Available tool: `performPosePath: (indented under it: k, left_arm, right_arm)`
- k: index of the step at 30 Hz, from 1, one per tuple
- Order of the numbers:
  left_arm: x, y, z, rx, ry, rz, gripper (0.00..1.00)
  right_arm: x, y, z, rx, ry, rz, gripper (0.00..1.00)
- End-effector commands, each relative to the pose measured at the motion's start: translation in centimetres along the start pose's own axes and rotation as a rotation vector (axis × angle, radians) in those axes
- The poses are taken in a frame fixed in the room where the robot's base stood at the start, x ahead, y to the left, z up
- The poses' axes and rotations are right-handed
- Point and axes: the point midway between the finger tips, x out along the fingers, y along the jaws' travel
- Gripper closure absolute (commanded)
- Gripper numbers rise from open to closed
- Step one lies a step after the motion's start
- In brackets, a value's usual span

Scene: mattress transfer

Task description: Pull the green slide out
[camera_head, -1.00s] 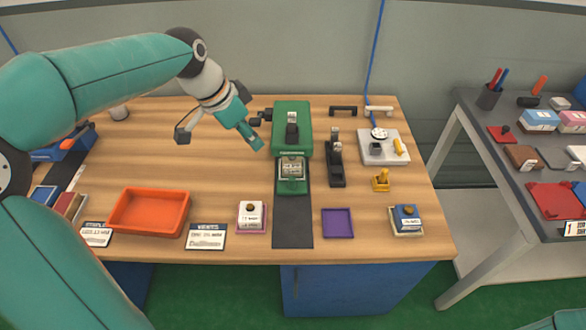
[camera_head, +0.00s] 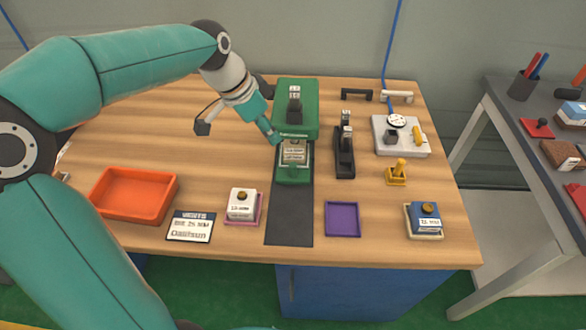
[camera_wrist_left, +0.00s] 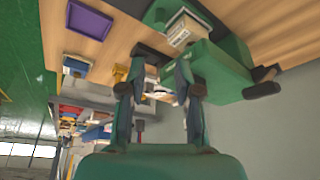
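The green press-like unit (camera_head: 296,118) stands at the back middle of the wooden table. Its green slide (camera_head: 294,176) sticks out at the front over a dark strip and carries a pale labelled block (camera_head: 294,153). My left gripper (camera_head: 275,138) points down beside the unit, at the left rear of the slide. In the left wrist view its two fingers (camera_wrist_left: 159,80) are spread apart with nothing clearly held between them. The green unit (camera_wrist_left: 222,68) and the pale block (camera_wrist_left: 186,28) lie beyond the fingers there. Contact with the slide cannot be told. My right gripper is out of view.
The dark strip (camera_head: 289,220) ahead of the slide is bare. A white block (camera_head: 242,204) lies left of it and a purple tray (camera_head: 342,219) right. A black stand (camera_head: 345,155) is close on the slide's right. An orange tray (camera_head: 134,194) sits at left.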

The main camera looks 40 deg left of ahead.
Motion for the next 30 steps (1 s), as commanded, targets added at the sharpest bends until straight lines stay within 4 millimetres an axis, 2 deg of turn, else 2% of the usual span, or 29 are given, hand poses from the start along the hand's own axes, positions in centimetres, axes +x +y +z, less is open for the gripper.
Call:
performPosePath:
  k: [5,8,21,27,30]
  left_arm:
    - [2.0,0.0,0.1,-0.001,-0.003,0.002,0.67]
    - [3.8,0.0,0.1,-0.002,-0.005,0.004,0.67]
    - [13.1,0.0,0.1,-0.002,-0.004,0.003,0.67]
    - [15.5,-0.1,0.1,-0.002,-0.002,0.001,0.67]
    - [16.1,-0.1,0.1,-0.003,-0.001,0.0,0.67]
  right_arm:
    - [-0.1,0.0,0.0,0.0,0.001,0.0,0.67]
    - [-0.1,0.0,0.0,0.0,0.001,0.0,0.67]
    - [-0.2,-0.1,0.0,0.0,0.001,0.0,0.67]
    - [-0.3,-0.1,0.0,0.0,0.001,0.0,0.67]
    - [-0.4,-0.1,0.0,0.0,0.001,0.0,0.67]
